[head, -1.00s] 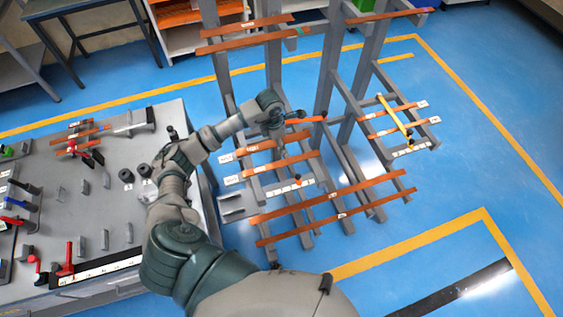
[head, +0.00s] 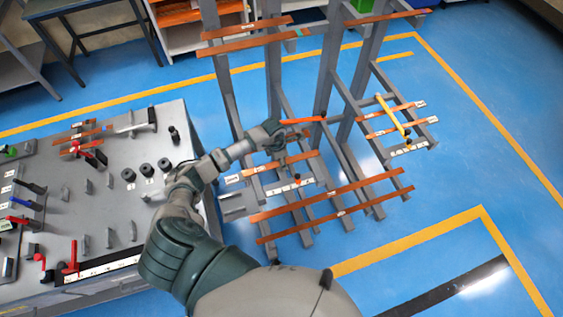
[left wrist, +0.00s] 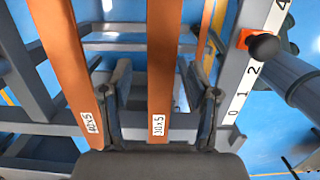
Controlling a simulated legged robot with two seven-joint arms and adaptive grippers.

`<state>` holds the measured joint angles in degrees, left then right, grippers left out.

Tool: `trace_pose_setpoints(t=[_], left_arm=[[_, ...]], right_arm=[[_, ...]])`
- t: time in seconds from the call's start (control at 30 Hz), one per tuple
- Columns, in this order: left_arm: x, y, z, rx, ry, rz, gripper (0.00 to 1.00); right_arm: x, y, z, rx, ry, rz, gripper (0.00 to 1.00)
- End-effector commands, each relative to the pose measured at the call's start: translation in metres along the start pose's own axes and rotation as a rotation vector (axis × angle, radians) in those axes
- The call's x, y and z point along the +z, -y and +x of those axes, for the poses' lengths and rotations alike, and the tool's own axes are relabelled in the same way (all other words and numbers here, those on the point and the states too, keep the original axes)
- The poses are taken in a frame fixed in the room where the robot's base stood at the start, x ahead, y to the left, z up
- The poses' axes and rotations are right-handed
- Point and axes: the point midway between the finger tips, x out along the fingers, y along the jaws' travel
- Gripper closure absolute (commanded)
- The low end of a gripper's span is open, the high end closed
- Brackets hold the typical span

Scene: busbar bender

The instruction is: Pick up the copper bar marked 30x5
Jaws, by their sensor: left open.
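The copper bar marked 30x5 (left wrist: 161,70) runs up the middle of the left wrist view, with its label near the lower end. My left gripper (left wrist: 160,100) is open, with one finger on each side of this bar and visible gaps between. A second bar marked 40x5 (left wrist: 65,60) lies to the left, outside the fingers. In the head view my left gripper (head: 281,152) is over the middle rack level, partly covering the bars; the 30x5 bar (head: 308,155) shows beyond it. My right gripper is not in view.
A numbered scale (left wrist: 245,75) with an orange-and-black knob (left wrist: 262,45) is right of the bar. Grey rack uprights (head: 328,80) stand close to the hand. Long copper bars (head: 340,195) lie lower on the rack. A workbench (head: 110,200) is at left.

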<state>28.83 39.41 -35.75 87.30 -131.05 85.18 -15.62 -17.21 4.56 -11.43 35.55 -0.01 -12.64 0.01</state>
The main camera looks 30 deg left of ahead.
Motion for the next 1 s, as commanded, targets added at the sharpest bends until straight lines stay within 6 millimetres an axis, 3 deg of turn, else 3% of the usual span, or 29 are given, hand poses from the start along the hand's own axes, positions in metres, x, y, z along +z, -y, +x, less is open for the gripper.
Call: trace_pose_setpoints(t=[0.03, 0.2, 0.27, 0.3, 0.73, 1.0], left_arm=[[0.0, 0.0, 0.0, 0.0, 0.0, 0.0, 0.4], [0.0, 0.0, 0.0, 0.0, 0.0, 0.0, 0.82], [0.0, 0.0, -0.001, 0.0, 0.0, 0.0, 0.97], [0.0, 0.0, -0.001, 0.0, 0.0, 0.0, 1.0], [0.002, -0.001, -0.006, 0.002, 0.003, 0.001, 1.0], [0.005, 0.0, -0.038, 0.004, 0.003, 0.003, 1.0]], right_arm=[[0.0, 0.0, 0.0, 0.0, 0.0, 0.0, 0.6], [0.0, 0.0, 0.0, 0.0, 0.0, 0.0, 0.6], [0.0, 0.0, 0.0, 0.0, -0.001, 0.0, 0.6], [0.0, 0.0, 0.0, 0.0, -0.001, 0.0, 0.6], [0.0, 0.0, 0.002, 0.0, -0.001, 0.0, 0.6], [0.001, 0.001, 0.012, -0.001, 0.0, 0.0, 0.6]])
